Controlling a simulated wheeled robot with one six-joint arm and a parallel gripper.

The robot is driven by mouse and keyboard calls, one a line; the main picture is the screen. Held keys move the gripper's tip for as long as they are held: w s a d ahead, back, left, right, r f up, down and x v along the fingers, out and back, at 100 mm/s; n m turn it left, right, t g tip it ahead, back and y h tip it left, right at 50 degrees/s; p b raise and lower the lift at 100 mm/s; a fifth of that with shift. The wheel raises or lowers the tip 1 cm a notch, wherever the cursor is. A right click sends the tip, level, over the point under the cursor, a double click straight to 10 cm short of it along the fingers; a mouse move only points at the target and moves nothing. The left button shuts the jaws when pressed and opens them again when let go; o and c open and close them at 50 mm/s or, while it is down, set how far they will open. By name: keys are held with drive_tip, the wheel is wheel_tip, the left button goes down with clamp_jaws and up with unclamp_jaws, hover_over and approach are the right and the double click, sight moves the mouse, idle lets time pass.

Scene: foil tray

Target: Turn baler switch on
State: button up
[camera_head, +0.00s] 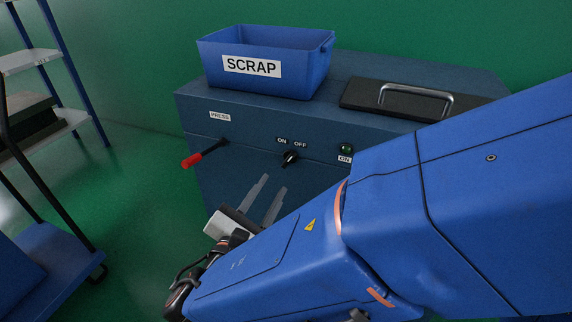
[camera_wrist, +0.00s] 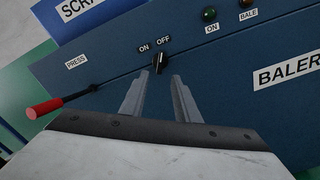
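The baler switch is a small black rotary knob (camera_head: 290,158) on the front of the dark blue baler (camera_head: 240,180), below the ON and OFF labels. In the wrist view the knob (camera_wrist: 159,63) has its upper end leaning toward OFF. My gripper (camera_head: 273,184) is open and empty, in front of the panel and below the knob. In the wrist view my gripper (camera_wrist: 158,82) has its two grey fingers apart, with the knob just beyond their tips, roughly centred between them. The fingers do not appear to touch it. The green ON lamp (camera_wrist: 209,14) looks dark.
A red-tipped PRESS lever (camera_head: 204,154) sticks out to the left of the switch. A blue SCRAP bin (camera_head: 310,77) and a black plate with a metal handle (camera_head: 410,97) are on the baler's top. A shelf (camera_head: 70,118) stands at left. Green floor lies between.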

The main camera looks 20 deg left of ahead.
sight(286, 163)
drive_tip(key=shift+w+d, duration=0.15)
drive_tip(key=shift+w, duration=2)
drive_tip(key=shift+w+d, duration=0.15)
drive_tip(key=shift+w, duration=2)
drive_tip(key=shift+c, duration=0.6)
clamp_jaws()
